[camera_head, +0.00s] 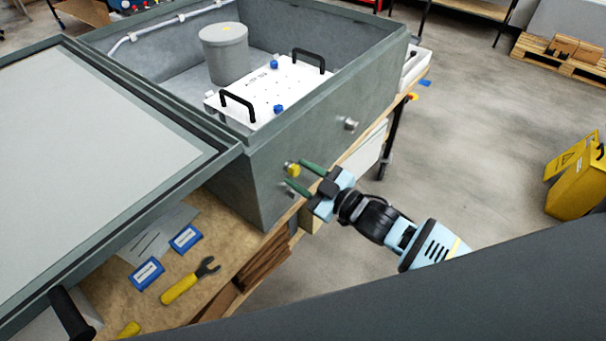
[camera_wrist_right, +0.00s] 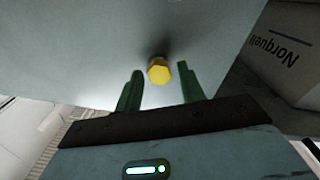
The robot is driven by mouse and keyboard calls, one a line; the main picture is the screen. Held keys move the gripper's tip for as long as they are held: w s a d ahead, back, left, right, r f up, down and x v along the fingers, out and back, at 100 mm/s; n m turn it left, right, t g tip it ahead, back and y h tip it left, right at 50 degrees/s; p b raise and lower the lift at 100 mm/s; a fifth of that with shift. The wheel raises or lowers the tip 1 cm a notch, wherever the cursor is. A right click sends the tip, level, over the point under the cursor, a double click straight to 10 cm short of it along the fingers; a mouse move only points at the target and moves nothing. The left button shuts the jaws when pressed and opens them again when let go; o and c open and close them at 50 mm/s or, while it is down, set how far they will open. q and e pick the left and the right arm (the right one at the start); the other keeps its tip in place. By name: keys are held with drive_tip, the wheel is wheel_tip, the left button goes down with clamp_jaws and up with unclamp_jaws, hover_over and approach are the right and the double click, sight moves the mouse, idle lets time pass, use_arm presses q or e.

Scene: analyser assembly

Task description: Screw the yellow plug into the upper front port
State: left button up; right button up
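The yellow plug (camera_head: 292,170) sits against the front wall of the grey analyser housing (camera_head: 262,180), near its lower left corner. Any port behind the plug is hidden by it. A small grey fitting (camera_head: 287,190) shows just below it, partly behind a finger. My right gripper (camera_head: 301,178) faces this wall with its green fingers apart. In the right wrist view the plug (camera_wrist_right: 158,70) shows its hexagonal head between the open fingers (camera_wrist_right: 160,78), with a gap on both sides. I cannot see contact. My left gripper is not in view.
A metal fitting (camera_head: 348,124) sticks out of the front wall further right. The open lid (camera_head: 90,150) covers the left. A wrench (camera_head: 190,281) and blue boxes (camera_head: 147,273) lie on the wooden bench. Inside the housing are a grey canister (camera_head: 226,55) and a white handled module (camera_head: 290,85).

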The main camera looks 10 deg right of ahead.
drive_tip(key=n, duration=0.7)
drive_tip(key=shift+f+n, duration=0.1)
drive_tip(key=shift+n, duration=0.2)
drive_tip(key=n, duration=0.6)
drive_tip(key=shift+a, duration=0.1)
drive_tip(key=shift+s, duration=0.1)
clamp_jaws()
